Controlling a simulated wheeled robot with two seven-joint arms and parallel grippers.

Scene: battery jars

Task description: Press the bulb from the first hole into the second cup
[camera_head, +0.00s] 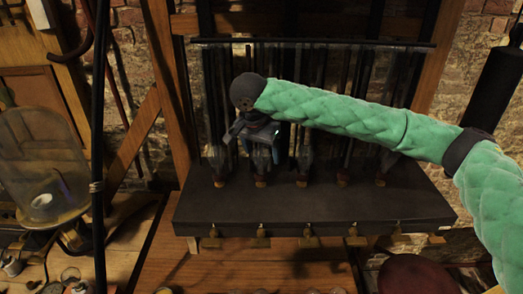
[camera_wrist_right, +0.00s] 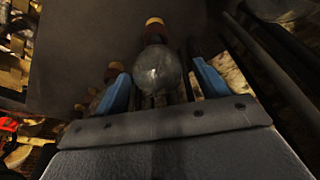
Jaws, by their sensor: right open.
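My right gripper (camera_head: 260,135) comes in from the right and hangs over the back of the dark shelf, in front of the row of upright glass parts. In the right wrist view its two blue fingertips (camera_wrist_right: 163,86) are apart. A round glass bulb (camera_wrist_right: 158,72) with a dark red-brown neck and an orange-yellow end (camera_wrist_right: 154,23) shows between them; I cannot tell whether either finger touches it. A second, similar bulb (camera_wrist_right: 110,76) is partly hidden by the left finger. I cannot tell which hole or cup is first or second. My left gripper is not in view.
The dark shelf (camera_head: 320,208) has several brass pieces (camera_head: 212,241) along its front edge, and its front top is clear. Wooden uprights (camera_head: 168,85) frame it. A glass dome (camera_head: 45,160) stands at the left. A dark red round thing (camera_head: 415,275) is at the lower right.

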